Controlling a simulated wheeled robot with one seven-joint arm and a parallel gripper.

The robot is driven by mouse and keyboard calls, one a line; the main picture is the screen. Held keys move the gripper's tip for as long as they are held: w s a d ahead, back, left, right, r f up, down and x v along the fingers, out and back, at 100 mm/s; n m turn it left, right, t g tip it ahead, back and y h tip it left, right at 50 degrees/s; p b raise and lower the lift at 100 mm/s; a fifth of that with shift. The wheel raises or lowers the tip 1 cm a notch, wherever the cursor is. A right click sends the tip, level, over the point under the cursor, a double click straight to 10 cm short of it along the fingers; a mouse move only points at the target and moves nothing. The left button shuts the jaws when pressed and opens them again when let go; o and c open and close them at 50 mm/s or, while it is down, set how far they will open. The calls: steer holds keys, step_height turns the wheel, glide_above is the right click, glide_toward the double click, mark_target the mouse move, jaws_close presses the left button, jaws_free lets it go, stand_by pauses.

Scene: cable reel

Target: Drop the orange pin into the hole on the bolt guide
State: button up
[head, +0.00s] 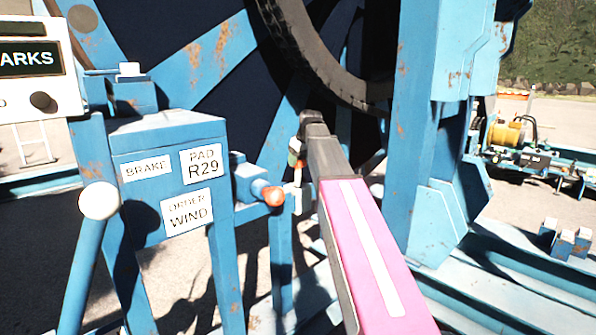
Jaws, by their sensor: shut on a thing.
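My arm, pink with a dark grey end, reaches from the bottom right toward the blue frame. My gripper (303,138) is at its far end, seen from behind. Greenish and pale parts show below the orange, and the gripper hides the rest. A blue block with a round orange-red bolt end (272,196) juts from the side of the blue brake box, just left of and below my gripper. This looks like the bolt guide (246,182). Its hole cannot be made out.
The blue box (165,150) carries labels "BRAKE", "PAD R29" and "ORDER WIND". A lever with a white knob (99,200) stands at its left. The large reel rim (315,60) is behind. A thick blue post (412,130) stands close to the right of my arm.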

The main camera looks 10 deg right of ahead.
steer(key=shift+r, duration=0.9)
steer(key=shift+r, duration=0.7)
steer(key=shift+a, duration=0.1)
